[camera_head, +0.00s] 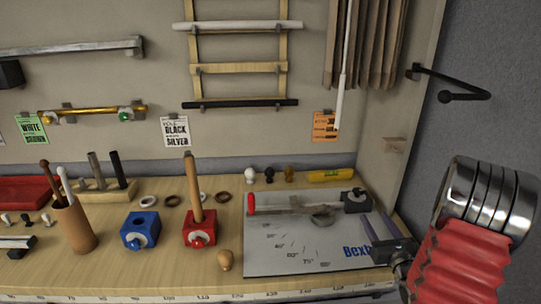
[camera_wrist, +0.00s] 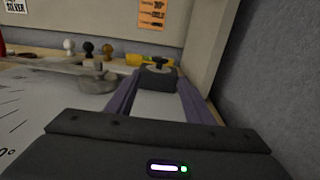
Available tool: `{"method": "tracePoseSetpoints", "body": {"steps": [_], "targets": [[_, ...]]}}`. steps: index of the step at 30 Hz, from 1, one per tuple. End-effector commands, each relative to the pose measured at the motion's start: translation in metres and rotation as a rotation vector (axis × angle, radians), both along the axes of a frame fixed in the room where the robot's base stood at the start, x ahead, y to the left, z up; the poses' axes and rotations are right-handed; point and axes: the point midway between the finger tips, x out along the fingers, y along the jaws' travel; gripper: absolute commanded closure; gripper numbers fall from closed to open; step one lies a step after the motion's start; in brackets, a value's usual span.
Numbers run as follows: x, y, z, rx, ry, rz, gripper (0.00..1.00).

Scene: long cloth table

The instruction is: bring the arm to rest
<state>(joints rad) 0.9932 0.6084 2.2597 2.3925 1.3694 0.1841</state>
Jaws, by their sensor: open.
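My gripper (camera_head: 383,230) is at the right side of the bench, in front of the right end of a grey printed board (camera_head: 290,262). Its two purple fingers are apart, and the wrist view shows them (camera_wrist: 157,100) with nothing held between them. Beyond the fingertips, a dark block with a knob (camera_wrist: 158,76) stands at the board's far right corner; it also shows in the head view (camera_head: 356,201). My red and silver arm comes in from the right.
A red block (camera_head: 199,228) holding a wooden rod and a blue block (camera_head: 140,231) stand left of the board. A brown cup (camera_head: 74,228) holds sticks. A yellow item (camera_head: 330,175) lies at the back. A side panel (camera_head: 395,130) and a dark wall hook (camera_head: 455,85) are at right.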

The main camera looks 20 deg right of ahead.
Motion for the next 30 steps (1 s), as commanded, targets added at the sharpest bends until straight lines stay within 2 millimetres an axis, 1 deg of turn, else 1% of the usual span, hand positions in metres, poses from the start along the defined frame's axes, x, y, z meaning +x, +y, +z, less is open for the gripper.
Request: {"method": "tracePoseSetpoints", "body": {"steps": [2, 5, 8, 10, 11, 12, 14, 15, 17, 18, 20, 21, 23, 24, 26, 27, 29, 30], "targets": [[0.000, 0.000, 0.000, -0.001, 0.000, 0.001, 0.52], [0.004, 0.007, 0.004, -0.010, 0.002, 0.022, 0.52], [0.014, 0.026, 0.014, -0.037, 0.008, 0.082, 0.52], [0.024, 0.049, 0.025, -0.070, 0.018, 0.151, 0.52], [0.028, 0.061, 0.030, -0.086, 0.022, 0.186, 0.52], [0.034, 0.079, 0.038, -0.112, 0.029, 0.239, 0.52], [0.041, 0.108, 0.049, -0.157, 0.041, 0.324, 0.52], [0.045, 0.128, 0.056, -0.190, 0.051, 0.382, 0.52], [0.049, 0.158, 0.065, -0.240, 0.064, 0.468, 0.52], [0.050, 0.178, 0.071, -0.276, 0.073, 0.526, 0.52], [0.049, 0.207, 0.078, -0.329, 0.087, 0.609, 0.52], [0.048, 0.226, 0.082, -0.367, 0.095, 0.663, 0.52], [0.044, 0.253, 0.088, -0.425, 0.110, 0.743, 0.52], [0.040, 0.271, 0.091, -0.465, 0.119, 0.795, 0.52], [0.034, 0.296, 0.095, -0.526, 0.130, 0.872, 0.52], [0.028, 0.311, 0.097, -0.569, 0.139, 0.921, 0.52], [0.019, 0.334, 0.099, -0.636, 0.153, 0.995, 0.52], [0.012, 0.348, 0.101, -0.681, 0.160, 1.043, 0.52]]}}
